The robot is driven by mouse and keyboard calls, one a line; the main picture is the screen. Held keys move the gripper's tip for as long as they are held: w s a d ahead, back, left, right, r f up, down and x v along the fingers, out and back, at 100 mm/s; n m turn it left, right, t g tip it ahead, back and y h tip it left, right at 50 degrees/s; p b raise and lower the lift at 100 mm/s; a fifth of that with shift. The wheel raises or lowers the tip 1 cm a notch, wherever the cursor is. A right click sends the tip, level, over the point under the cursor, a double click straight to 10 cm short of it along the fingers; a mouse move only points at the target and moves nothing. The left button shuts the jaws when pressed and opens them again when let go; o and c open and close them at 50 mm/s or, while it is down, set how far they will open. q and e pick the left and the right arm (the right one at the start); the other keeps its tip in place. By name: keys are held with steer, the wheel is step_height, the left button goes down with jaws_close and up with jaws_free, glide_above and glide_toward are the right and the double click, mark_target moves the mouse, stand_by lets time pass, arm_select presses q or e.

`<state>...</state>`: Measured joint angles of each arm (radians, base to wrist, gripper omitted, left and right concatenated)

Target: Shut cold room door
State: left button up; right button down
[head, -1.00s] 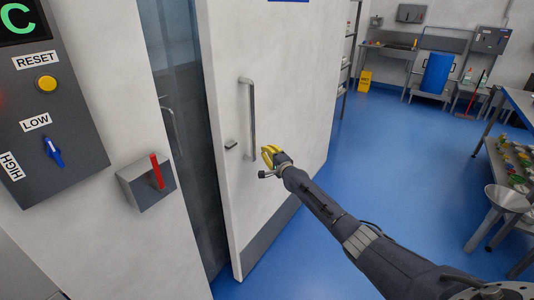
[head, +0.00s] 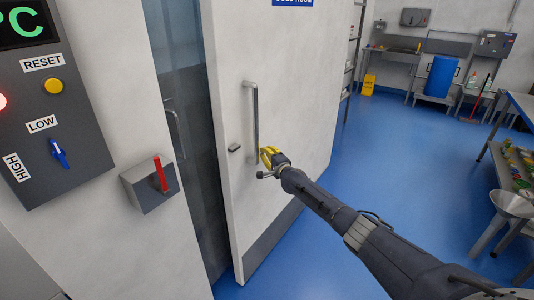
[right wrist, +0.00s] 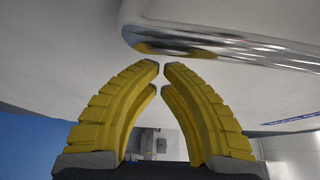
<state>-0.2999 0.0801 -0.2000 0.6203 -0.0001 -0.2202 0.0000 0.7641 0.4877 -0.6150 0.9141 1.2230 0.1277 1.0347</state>
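The white cold room door (head: 290,95) stands partly open, with a dark gap between it and the wall on its left. Its upright metal handle (head: 252,120) is on the door's left part. My right gripper (head: 265,155) is at the handle's lower end, near the door face. In the right wrist view the yellow fingers (right wrist: 160,70) curve in with their tips almost together, and nothing shows between them. The metal handle (right wrist: 235,42) lies just beyond and above the tips there. Whether they touch cannot be told. My left gripper is not in view.
A grey control panel (head: 85,130) and a grey box with a red lever (head: 160,172) are on the wall at left. A steel funnel (head: 512,203) and a laden table stand at right. The blue floor (head: 400,150) between is clear.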

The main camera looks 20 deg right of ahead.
steer(key=shift+s+a, duration=1)
steer(key=shift+s, duration=0.05)
steer(key=shift+s, duration=0.15)
steer(key=shift+a, duration=0.1)
